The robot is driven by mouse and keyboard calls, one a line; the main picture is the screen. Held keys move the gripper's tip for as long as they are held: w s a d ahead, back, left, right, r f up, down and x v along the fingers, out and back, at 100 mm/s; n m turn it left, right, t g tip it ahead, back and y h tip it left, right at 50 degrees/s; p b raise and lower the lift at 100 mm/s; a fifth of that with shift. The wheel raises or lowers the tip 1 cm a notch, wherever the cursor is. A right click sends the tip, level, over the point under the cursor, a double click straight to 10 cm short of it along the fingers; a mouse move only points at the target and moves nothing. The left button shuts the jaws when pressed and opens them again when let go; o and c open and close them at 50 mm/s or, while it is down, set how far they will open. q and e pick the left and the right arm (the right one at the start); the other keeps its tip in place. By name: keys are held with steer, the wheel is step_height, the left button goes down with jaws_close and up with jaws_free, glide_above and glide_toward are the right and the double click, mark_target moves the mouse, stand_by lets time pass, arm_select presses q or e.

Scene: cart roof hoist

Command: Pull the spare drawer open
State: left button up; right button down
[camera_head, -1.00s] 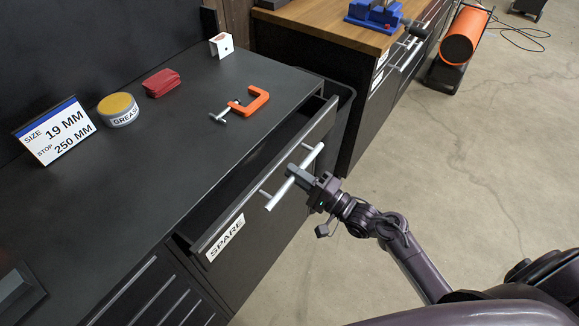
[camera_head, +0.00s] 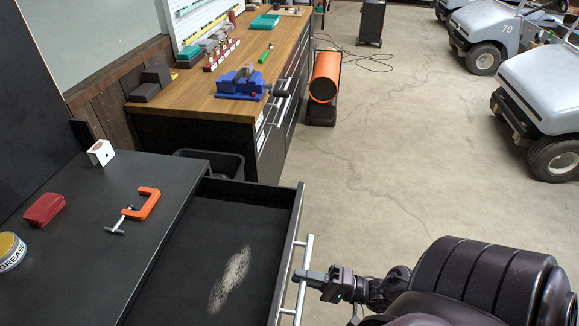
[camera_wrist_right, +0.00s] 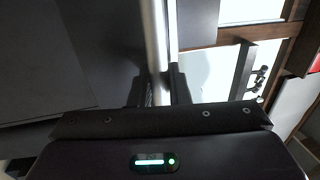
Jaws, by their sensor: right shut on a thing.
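The spare drawer (camera_head: 205,240) is pulled well out of the dark cabinet in the head view. Its inside shows a dark floor with a pale, speckled patch and no objects in the visible part. A silver bar handle (camera_head: 302,278) runs along its front. My right gripper (camera_head: 306,276) is shut on this handle from the right side. In the right wrist view the silver bar (camera_wrist_right: 158,40) passes between the two fingers (camera_wrist_right: 160,88). The SPARE label is out of view now. My left gripper is not in view.
An orange clamp (camera_head: 142,205), a red pouch (camera_head: 45,208) and a grease tin (camera_head: 10,252) lie on the cabinet top. A wooden bench with a blue vise (camera_head: 240,84) stands behind. An orange cylinder heater (camera_head: 325,76) and carts (camera_head: 540,95) stand beyond. Floor to the right is clear.

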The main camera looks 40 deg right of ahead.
steer(key=shift+s+d, duration=0.15)
steer(key=c, duration=1.4)
jaws_free()
steer(key=b+v, duration=0.2)
steer(key=v, duration=0.5)
steer(key=shift+s+d+b, duration=0.25)
steer(key=shift+s+b, duration=0.05)
steer(key=shift+b, duration=0.1)
steer(key=shift+f, duration=0.15)
